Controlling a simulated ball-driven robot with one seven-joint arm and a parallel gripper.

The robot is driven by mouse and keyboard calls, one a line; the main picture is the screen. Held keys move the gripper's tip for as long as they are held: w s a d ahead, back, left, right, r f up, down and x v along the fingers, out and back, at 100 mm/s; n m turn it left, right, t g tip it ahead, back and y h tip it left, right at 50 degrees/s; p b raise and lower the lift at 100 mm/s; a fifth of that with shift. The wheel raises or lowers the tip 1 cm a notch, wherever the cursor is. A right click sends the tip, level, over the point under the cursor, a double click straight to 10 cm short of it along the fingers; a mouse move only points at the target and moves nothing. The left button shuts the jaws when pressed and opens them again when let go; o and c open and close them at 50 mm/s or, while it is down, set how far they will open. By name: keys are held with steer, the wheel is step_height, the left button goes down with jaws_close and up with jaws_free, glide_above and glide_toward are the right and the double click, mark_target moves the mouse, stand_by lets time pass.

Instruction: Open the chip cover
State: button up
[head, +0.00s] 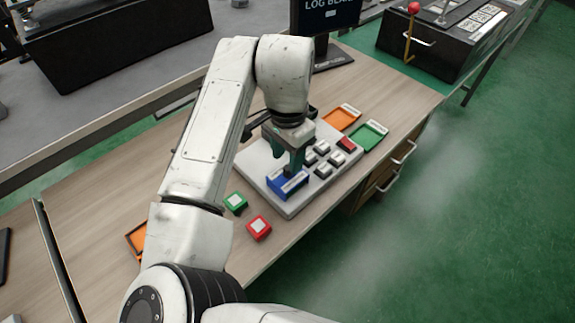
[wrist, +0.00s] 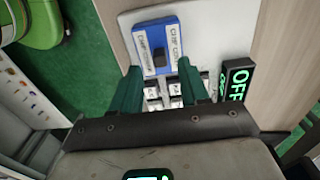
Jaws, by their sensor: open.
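The chip cover is a blue lid with white label strips and a dark knob, on the pale board (head: 262,183). It shows in the head view (head: 291,187) and in the wrist view (wrist: 143,37). The dark knob (wrist: 160,59) stands out from the middle of the cover. My gripper (head: 292,172) is over the cover, pointing down. In the wrist view its green fingers (wrist: 158,68) are apart, one on each side of the knob, with nothing held. Whether the fingers touch the cover cannot be told.
Several grey keys (head: 322,171) and a red one (head: 346,144) sit right of the cover. Open orange (head: 340,120) and green (head: 369,136) lids lie beyond. Loose green (head: 235,203) and red (head: 259,228) blocks lie in front. An OFF sign (wrist: 237,82) is beside the board.

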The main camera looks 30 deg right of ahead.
mark_target(288, 168)
steer(key=shift+f, duration=2.1)
jaws_close()
